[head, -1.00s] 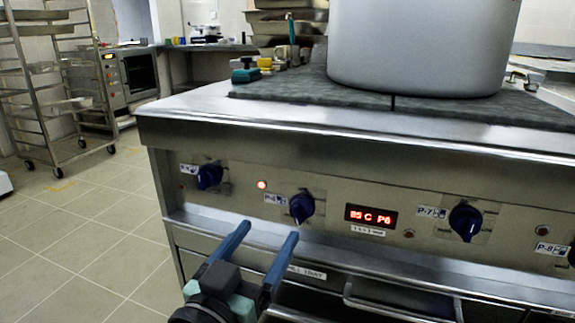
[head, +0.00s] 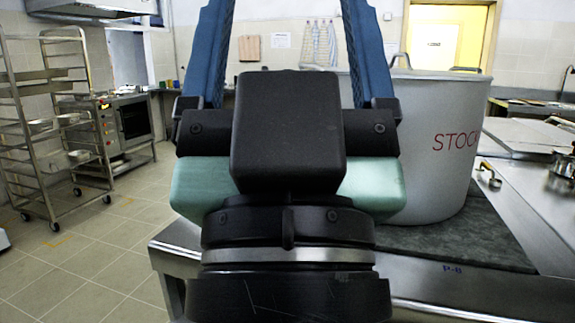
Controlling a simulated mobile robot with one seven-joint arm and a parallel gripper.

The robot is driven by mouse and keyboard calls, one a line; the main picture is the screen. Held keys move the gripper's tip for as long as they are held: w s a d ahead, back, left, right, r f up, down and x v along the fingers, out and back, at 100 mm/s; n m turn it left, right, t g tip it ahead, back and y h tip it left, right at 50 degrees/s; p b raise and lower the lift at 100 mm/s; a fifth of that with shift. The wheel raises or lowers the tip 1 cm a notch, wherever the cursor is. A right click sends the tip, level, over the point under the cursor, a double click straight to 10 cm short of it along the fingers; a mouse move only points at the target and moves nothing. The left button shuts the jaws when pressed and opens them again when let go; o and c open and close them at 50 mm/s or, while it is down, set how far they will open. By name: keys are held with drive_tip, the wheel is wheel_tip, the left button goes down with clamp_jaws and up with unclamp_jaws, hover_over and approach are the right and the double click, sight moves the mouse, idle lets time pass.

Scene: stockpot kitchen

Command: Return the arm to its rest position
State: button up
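My gripper (head: 286,20) is raised close in front of the head camera and points up the picture. Its two blue fingers are wide apart, with nothing seen held between them; their tips are cut off by the top edge. The black and green gripper body and wrist fill the middle of the view. The large grey stockpot (head: 440,150), with red lettering, stands upright on the stove behind and right of the gripper, partly hidden by it. The gripper looks apart from the pot. The stove's front panel with the knobs is out of view.
The stove's steel edge (head: 480,292) runs along the bottom right below a dark cooking plate (head: 470,240). A wheeled tray rack (head: 60,130) and an oven (head: 125,125) stand at the left. The tiled floor (head: 110,245) there is clear. A steel counter lies at the far right.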

wheel_tip(320, 180, up, 26)
drive_tip(key=p, duration=2.3)
drive_tip(key=shift+p, duration=0.35)
drive_tip(key=shift+f, duration=0.15)
